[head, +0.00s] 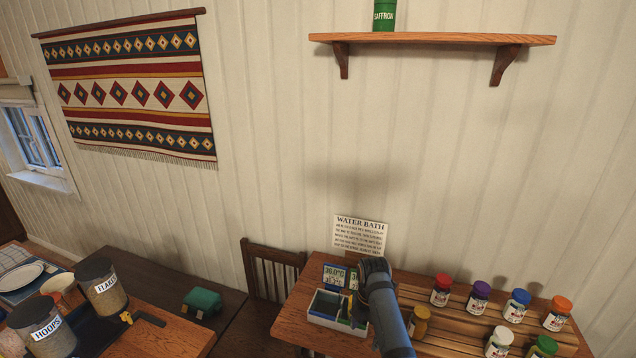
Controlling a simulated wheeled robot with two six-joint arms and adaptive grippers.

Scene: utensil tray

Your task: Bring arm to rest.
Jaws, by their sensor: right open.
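My right arm comes up from the lower edge, blue-grey with a dark wrist. My right gripper (353,312) points down at the right side of a small white-walled tray (313,319) with compartments on the wooden table. The gripper is open; its fingertips are small and partly hidden by my own arm, and I cannot tell whether they touch the tray. I see nothing held in it. My left gripper is not in view.
Jars with coloured lids, such as the red-lidded one (440,291), stand right of my arm. A WATER BATH sign (360,236) and a temperature display (334,276) stand behind. A shelf (432,39) holds a green saffron tin (384,15). Labelled canisters (102,288) stand left.

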